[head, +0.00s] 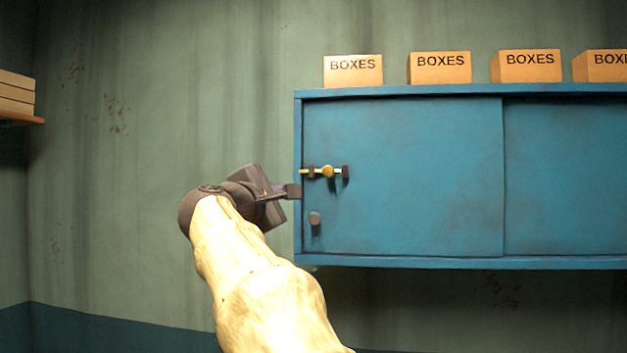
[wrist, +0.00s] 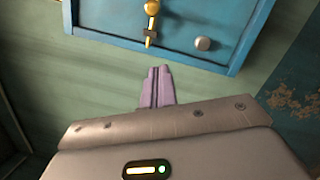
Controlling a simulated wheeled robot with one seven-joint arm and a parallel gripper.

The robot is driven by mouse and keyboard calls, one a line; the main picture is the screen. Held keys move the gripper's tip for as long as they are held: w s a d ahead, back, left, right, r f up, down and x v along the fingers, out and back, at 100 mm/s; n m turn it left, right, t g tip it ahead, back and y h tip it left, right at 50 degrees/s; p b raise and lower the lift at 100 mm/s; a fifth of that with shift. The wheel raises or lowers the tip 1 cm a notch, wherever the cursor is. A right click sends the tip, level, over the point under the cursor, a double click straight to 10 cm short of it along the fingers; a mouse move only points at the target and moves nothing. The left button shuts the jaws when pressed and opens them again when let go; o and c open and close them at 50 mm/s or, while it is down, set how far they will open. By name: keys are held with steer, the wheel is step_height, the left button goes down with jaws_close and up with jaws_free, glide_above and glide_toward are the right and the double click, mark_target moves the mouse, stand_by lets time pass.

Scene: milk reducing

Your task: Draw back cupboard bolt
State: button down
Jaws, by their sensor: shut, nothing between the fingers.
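A blue cupboard (head: 400,180) hangs on the wall, and its left door carries a yellow bolt (head: 328,171) in dark brackets. The bolt's left end reaches over the cupboard's left frame. The bolt also shows at the top of the wrist view (wrist: 151,22), with a round knob on it. A grey door knob (head: 315,218) sits below the bolt. My gripper (head: 297,190) is just left of the cupboard's left edge, a little below the bolt's left end. In the wrist view its purple fingers (wrist: 157,86) are together and empty, apart from the bolt.
Several cardboard boxes (head: 353,71) labelled BOXES stand along the cupboard top. A shelf (head: 20,121) with stacked boards is at the far left. The green wall (head: 150,120) left of the cupboard is clear.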

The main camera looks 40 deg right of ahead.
steer(key=shift+w, duration=0.1)
steer(key=shift+d, duration=0.1)
steer(key=p, duration=0.7)
glide_toward(318, 171)
steer(key=d, duration=0.1)
steer(key=w+d, duration=0.1)
steer(key=d, duration=0.2)
steer(key=shift+w+f, duration=0.25)
steer(key=shift+s+d, duration=0.1)
steer(key=shift+s, duration=0.05)
